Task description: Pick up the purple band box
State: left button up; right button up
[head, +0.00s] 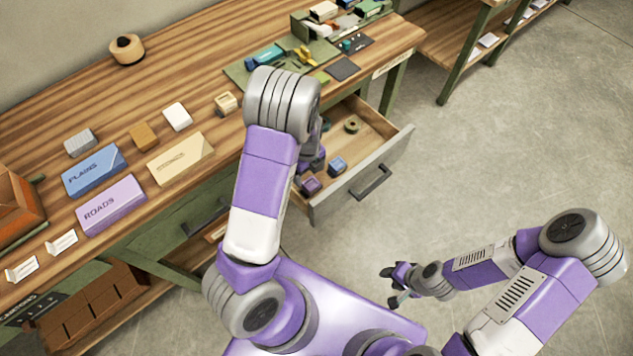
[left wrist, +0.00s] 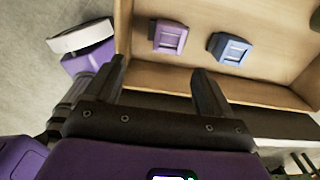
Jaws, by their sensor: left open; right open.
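A small purple box (head: 311,185), which I take for the purple band box, lies in the open drawer (head: 381,157). In the left wrist view the purple box (left wrist: 170,37) lies on the drawer floor, ahead of the space between my fingertips. My left gripper (left wrist: 158,70) is open and empty, with its fingers apart from the box. In the head view my left arm hides most of that gripper. My right gripper (head: 394,285) is open, low over the floor and away from the drawer.
A small blue box (head: 337,165) lies beside the purple one; it also shows in the left wrist view (left wrist: 230,48). A round ring-like item (head: 352,124) lies farther back in the drawer. Larger labelled boxes, including a lilac one (head: 110,205), lie on the wooden bench (head: 75,113).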

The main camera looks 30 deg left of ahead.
aim_at(314, 186)
pick_arm(q)
jog(key=f+b, duration=0.1)
jog(key=f, duration=0.1)
jog(key=w+f+b, duration=0.1)
jog(key=shift+f+b, duration=0.3)
jog(key=shift+f, duration=0.1)
jog(key=f+b, duration=0.1)
jog(key=f, duration=0.1)
jog(key=f+b, duration=0.1)
jog(key=f, duration=0.2)
jog(key=d+f+b, duration=0.1)
jog(key=f, duration=0.1)
jog(key=shift+w+f, duration=0.1)
jog(key=shift+f, duration=0.2)
